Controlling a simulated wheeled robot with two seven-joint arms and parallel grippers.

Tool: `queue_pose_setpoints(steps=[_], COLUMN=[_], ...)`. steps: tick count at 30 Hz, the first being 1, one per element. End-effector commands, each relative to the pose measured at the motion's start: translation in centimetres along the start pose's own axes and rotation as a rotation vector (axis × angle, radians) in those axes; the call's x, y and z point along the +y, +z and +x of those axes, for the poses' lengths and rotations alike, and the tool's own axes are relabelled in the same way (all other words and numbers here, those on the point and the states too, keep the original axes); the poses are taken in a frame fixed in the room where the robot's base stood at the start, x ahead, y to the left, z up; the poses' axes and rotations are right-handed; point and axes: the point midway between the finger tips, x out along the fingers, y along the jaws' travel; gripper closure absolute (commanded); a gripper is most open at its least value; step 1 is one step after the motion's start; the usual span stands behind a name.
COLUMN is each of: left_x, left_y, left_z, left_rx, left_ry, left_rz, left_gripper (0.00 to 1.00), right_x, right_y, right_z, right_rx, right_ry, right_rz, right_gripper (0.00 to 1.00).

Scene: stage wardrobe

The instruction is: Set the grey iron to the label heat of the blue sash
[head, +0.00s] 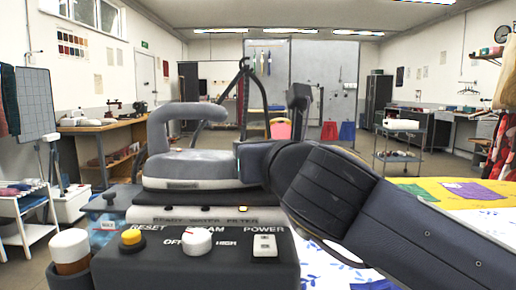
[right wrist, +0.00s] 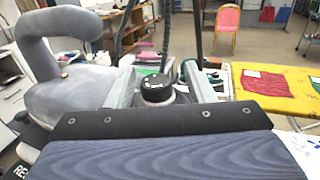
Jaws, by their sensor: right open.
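The grey iron (head: 195,168) rests on a steam station (head: 195,262), its looped handle up; it also shows at the left of the right wrist view (right wrist: 70,95). A black round dial (right wrist: 156,88) with small white marks stands between the fingers of my right gripper (right wrist: 162,80). The fingers are open, one on each side of the dial; I cannot tell whether they touch it. The dial's setting is too small to read. In the head view my right arm hides the dial. I cannot make out a blue sash or its label. My left gripper is out of view.
The station has a yellow reset button (head: 132,238), a white steam knob (head: 197,240) and a power switch (head: 265,245). A red piece (right wrist: 265,81) shows in the wrist view.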

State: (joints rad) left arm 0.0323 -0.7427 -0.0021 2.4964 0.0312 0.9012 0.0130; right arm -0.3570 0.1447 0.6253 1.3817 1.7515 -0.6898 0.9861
Motion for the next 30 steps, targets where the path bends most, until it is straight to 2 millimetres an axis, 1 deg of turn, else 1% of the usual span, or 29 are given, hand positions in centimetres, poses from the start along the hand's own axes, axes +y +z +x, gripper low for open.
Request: queue_pose_setpoints(steps=[5, 8, 15, 18, 22, 30], left_x=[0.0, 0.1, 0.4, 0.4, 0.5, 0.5], left_y=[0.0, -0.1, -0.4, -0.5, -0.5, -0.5], left_z=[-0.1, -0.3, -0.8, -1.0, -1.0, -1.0], left_rx=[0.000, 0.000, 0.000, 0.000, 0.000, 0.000], left_ry=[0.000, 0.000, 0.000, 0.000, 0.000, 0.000], left_rz=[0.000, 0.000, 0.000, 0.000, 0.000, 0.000], left_gripper=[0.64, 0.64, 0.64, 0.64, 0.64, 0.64], right_x=[0.0, 0.0, -0.1, 0.0, 0.0, 0.0], right_y=[0.2, 0.3, 0.2, 0.2, 0.0, 0.0], right_z=[-0.5, -1.8, -5.9, -7.0, -7.8, -7.8], right_rx=[-0.003, -0.005, -0.003, -0.002, 0.000, 0.000], right_ry=[0.001, 0.001, -0.001, -0.001, -0.001, 0.000], right_rz=[-0.001, -0.002, -0.001, -0.001, 0.000, 0.000], right_gripper=[0.51, 0.51, 0.51, 0.51, 0.51, 0.51])
